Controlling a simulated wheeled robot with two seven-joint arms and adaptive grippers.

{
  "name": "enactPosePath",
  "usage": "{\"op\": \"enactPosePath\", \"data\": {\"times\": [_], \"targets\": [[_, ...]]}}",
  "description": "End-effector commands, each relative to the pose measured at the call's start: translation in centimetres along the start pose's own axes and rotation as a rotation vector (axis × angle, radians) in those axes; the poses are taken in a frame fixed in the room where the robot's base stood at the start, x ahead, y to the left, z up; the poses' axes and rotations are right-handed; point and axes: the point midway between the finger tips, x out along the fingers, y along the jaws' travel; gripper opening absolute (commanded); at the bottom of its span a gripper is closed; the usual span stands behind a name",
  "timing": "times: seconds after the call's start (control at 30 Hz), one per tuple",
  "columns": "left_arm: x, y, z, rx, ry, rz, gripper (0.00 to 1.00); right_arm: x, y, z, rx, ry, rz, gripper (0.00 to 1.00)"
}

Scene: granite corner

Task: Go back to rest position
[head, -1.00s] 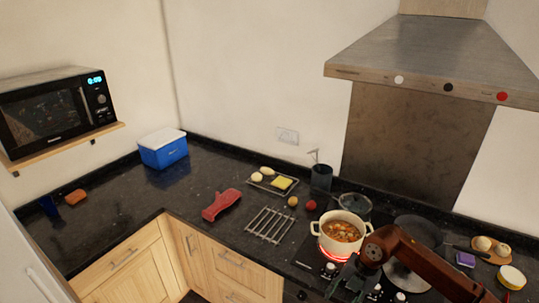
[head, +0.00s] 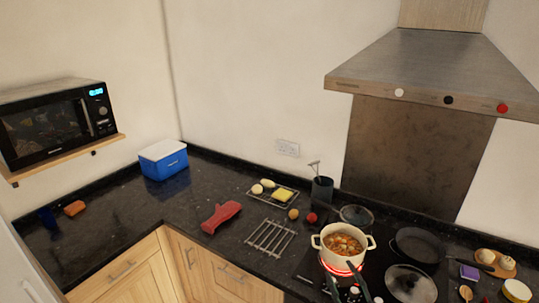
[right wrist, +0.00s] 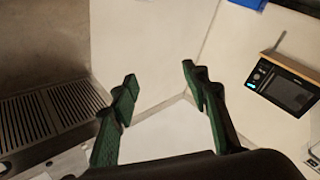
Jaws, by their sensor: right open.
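My right gripper (head: 346,276) shows at the bottom edge of the head view, with its two dark green fingers spread apart and nothing between them. It is just in front of the cream pot (head: 343,256), which holds a stew and stands on a glowing red burner. In the right wrist view the same gripper (right wrist: 158,77) has its fingers wide open and empty, with walls and a vented metal hood (right wrist: 50,122) beyond them. My left gripper is in neither view.
A dark frying pan (head: 418,245) and a glass lid (head: 410,283) lie right of the pot. A metal rack (head: 270,238), a red mitt (head: 221,216) and a blue cooler (head: 163,161) are left. The hood (head: 430,70) hangs above. The left counter is mostly clear.

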Motion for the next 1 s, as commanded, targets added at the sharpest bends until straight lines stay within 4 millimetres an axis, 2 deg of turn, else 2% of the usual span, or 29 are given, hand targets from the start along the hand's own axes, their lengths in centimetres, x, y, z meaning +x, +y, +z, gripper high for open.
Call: {"op": "enactPosePath", "data": {"times": [0.03, 0.1, 0.17, 0.2, 0.27, 0.3, 0.4, 0.5, 0.6, 0.8, 1.0], "targets": [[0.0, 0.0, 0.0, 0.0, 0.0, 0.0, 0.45, -1.6, 1.0, 3.2, 0.046, -0.106, 0.046, 0.43], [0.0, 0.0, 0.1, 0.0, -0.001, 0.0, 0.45, -4.0, 2.0, 7.6, 0.095, -0.257, 0.096, 0.43], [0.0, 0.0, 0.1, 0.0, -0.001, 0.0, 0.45, -6.6, 2.3, 11.2, 0.134, -0.386, 0.125, 0.43], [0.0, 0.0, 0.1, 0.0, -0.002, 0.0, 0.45, -8.5, 2.4, 13.4, 0.158, -0.472, 0.138, 0.43], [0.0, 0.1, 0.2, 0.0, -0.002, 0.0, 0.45, -11.6, 2.0, 16.5, 0.195, -0.597, 0.149, 0.43], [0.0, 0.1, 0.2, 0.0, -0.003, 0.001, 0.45, -13.8, 1.6, 18.4, 0.219, -0.68, 0.151, 0.43], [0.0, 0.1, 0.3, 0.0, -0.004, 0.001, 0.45, -19.5, 0.1, 22.3, 0.275, -0.877, 0.136, 0.43], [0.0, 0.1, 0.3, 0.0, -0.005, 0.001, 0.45, -24.5, -1.6, 24.6, 0.321, -1.033, 0.105, 0.43], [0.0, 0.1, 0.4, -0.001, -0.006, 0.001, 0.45, -28.5, -3.2, 25.9, 0.356, -1.15, 0.071, 0.43], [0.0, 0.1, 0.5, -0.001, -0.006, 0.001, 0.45, -34.8, -5.9, 26.8, 0.413, -1.323, 0.0, 0.43], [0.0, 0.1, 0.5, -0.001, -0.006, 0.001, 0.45, -40.0, -8.3, 26.7, 0.464, -1.457, -0.074, 0.43]]}}
